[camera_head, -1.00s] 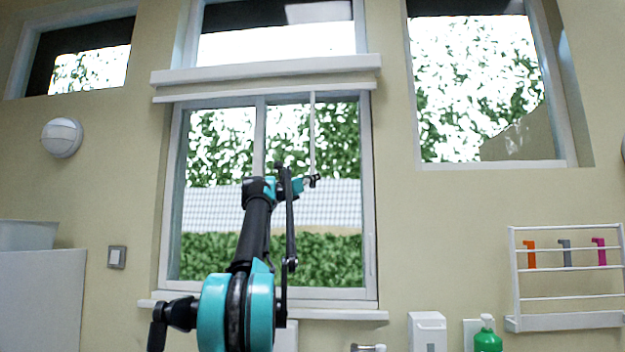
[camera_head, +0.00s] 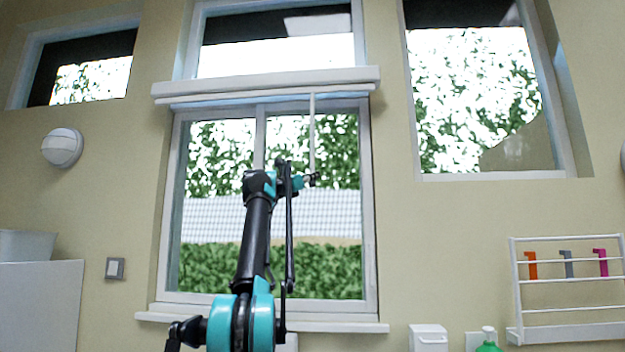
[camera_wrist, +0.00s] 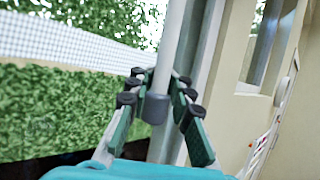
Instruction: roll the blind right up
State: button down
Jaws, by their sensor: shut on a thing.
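The white blind housing (camera_head: 265,83) runs across the window above the lower panes. The blind's pale bottom bar (camera_head: 230,99) sits close against its underside, and the glass below is uncovered. A thin pale cord or wand (camera_head: 312,130) hangs from the housing's right part. My gripper (camera_head: 312,179) is shut at its lower end, in front of the window. In the wrist view the pale rod (camera_wrist: 168,50) comes down between the fingers of my gripper (camera_wrist: 158,85), which are around its grey end piece (camera_wrist: 155,108).
The window sill (camera_head: 330,325) juts out below. A wall rack (camera_head: 570,290) with coloured items is at right, near a white dispenser (camera_head: 428,338) and green bottle (camera_head: 488,345). A round wall lamp (camera_head: 62,147) and switch (camera_head: 115,268) are at left.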

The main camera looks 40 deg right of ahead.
jog(key=c, duration=1.3)
grip_release()
jog(key=shift+a+r, duration=0.1)
jog(key=shift+a, duration=0.15)
jog(key=v, duration=1.1)
jog(key=shift+a+f, duration=0.3)
jog(key=shift+a, duration=0.15)
